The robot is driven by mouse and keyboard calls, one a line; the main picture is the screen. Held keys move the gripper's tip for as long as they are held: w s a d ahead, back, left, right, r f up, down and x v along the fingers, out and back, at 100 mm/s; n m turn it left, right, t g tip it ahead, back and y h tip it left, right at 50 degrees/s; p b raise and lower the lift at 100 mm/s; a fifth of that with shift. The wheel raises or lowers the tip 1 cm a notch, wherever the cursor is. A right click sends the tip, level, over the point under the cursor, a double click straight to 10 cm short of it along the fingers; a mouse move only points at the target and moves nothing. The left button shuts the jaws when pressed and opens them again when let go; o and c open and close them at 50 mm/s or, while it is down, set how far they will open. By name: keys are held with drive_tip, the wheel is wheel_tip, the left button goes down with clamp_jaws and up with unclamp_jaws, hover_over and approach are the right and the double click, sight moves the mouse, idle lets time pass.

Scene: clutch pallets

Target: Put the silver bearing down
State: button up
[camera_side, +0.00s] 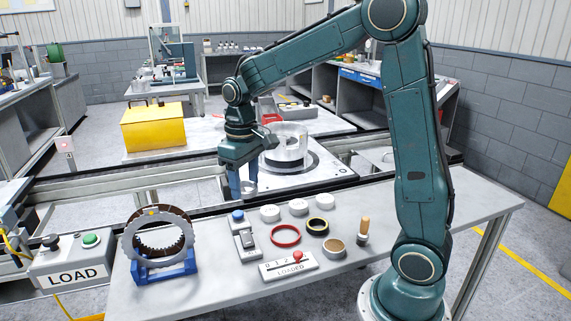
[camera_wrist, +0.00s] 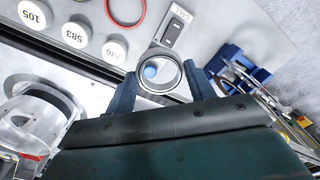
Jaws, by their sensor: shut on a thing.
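The silver bearing (camera_side: 249,189) is a thin metal ring. My gripper (camera_side: 242,187) points down and is shut on it, above the conveyor's near edge and behind the bench. In the wrist view the bearing (camera_wrist: 160,88) sits between the two blue fingers of my gripper (camera_wrist: 161,84), its open middle facing the camera. A blue button shows through the ring. From these views I cannot tell the bearing's exact height. To its right, a pallet (camera_side: 318,166) on the conveyor carries a silver cylindrical housing (camera_side: 285,155).
The bench (camera_side: 215,283) holds a toothed ring (camera_side: 130,245) on a blue stand, several white numbered discs (camera_side: 270,213), a red ring (camera_side: 285,236), a black-and-gold ring (camera_side: 317,227), a brown cup (camera_side: 334,248), a wooden-handled tool (camera_side: 364,230) and a lever plate (camera_side: 289,267). A LOAD box (camera_side: 75,262) stands left.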

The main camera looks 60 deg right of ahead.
wheel_tip(320, 180, up, 7)
hover_over(286, 238)
drive_tip(key=shift+d+r+m, duration=0.1)
drive_tip(key=shift+r+m, duration=0.1)
drive_tip(key=shift+m, duration=0.1)
wheel_tip(286, 238, down, 16)
drive_tip(key=shift+w+r, duration=0.1)
idle(0.3)
drive_tip(key=shift+f, duration=2.1)
drive_tip(key=shift+f, duration=0.5)
